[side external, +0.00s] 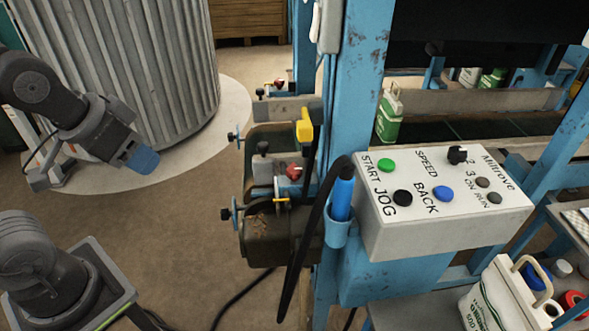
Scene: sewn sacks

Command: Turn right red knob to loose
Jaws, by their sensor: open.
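A red knob (294,172) sits on the near sewing head (270,232), below a yellow lever, and is partly crowded by metal parts around it. Another small red knob (279,83) shows farther back, above a grey plate. The nearer one is the more right of the two; its turn setting is too small to read.
A yellow lever (304,125) and a black cable (300,240) stand close to the near knob. A blue post (355,90) and white control box (450,235) are to the right. A ribbed drum (120,60) stands behind my arm. Floor between arm and sewing head is clear.

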